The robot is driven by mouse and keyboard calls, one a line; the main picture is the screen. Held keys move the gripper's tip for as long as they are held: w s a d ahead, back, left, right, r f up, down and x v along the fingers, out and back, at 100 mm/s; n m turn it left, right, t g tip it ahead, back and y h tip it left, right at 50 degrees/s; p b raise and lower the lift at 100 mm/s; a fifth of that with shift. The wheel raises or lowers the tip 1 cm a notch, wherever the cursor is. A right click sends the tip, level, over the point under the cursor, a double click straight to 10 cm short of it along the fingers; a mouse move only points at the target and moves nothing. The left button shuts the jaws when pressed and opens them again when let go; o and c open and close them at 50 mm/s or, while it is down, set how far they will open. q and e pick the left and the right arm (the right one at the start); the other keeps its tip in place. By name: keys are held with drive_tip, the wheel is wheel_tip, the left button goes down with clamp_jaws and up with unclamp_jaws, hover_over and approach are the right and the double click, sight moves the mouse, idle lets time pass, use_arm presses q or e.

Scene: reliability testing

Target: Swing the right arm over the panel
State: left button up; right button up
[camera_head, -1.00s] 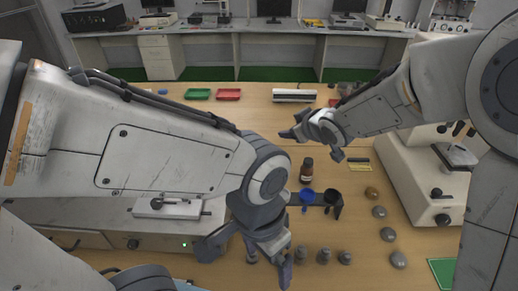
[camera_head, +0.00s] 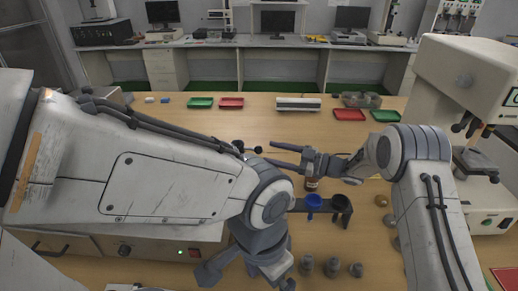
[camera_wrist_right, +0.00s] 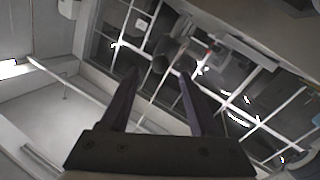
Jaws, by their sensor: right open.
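My right gripper (camera_head: 270,151) is over the wooden table in the head view, its fingers pointing left, close to my left arm's wrist. It is open; the right wrist view shows its two fingers (camera_wrist_right: 158,75) apart with nothing between them. My left gripper (camera_head: 246,272) hangs low at the bottom of the head view, its jaws apart and its tips partly cut off. A front panel (camera_head: 155,250) with a knob, a green light and a red switch is at the lower left, partly behind my left arm. I cannot tell whether this is the task's panel.
A brown bottle (camera_head: 311,185) stands under the right gripper. A blue cup (camera_head: 314,202) and a dark cup (camera_head: 341,203) sit in a holder. Metal weights (camera_head: 331,267) stand in front. Green (camera_head: 200,103) and red (camera_head: 349,114) trays lie at the back. A white instrument (camera_head: 465,75) rises at the right.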

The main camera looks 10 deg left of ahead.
sight(259, 149)
drive_tip(key=shift+w+a+p, duration=0.2)
drive_tip(key=shift+a, duration=1.2)
drive_tip(key=shift+w+a+p, duration=0.15)
drive_tip(key=shift+w+a, duration=0.05)
drive_tip(key=shift+a, duration=1.15)
clamp_jaws()
